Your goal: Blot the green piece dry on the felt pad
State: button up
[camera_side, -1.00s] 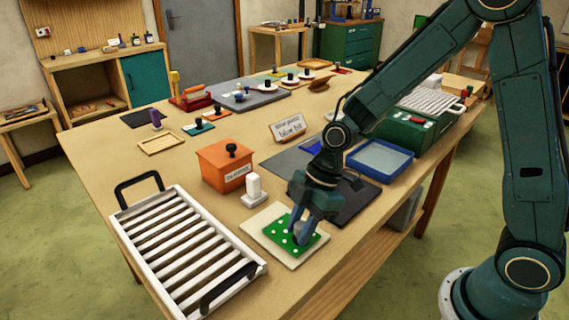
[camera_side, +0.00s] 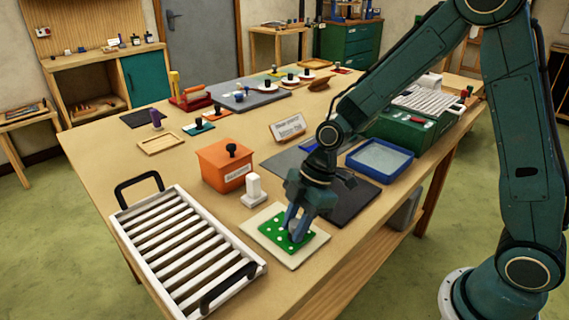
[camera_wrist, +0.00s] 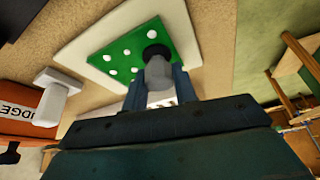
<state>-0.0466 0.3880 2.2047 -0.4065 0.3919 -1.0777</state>
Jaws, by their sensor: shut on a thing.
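The green piece (camera_side: 270,230) is a flat square plate with white dots and a dark knob, which shows in the wrist view (camera_wrist: 155,52). It lies flat on, or very close over, the cream felt pad (camera_side: 290,262), inside the pad's edges. My gripper (camera_side: 295,230) points down and is shut on the knob of the green piece. The fingers hide part of the plate's near side. I cannot tell how wet the piece is.
A white slatted rack (camera_side: 185,250) with black handles stands left of the pad. A white block (camera_side: 254,190) and an orange box (camera_side: 224,165) stand just behind it. A dark mat (camera_side: 350,202) and a blue-rimmed tray (camera_side: 380,160) lie to the right.

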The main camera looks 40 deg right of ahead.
jog(key=shift+w, duration=1.25)
jog(key=shift+s, duration=0.15)
jog(key=shift+s, duration=1.8)
jog(key=shift+w, duration=0.1)
jog(key=shift+w, duration=1.85)
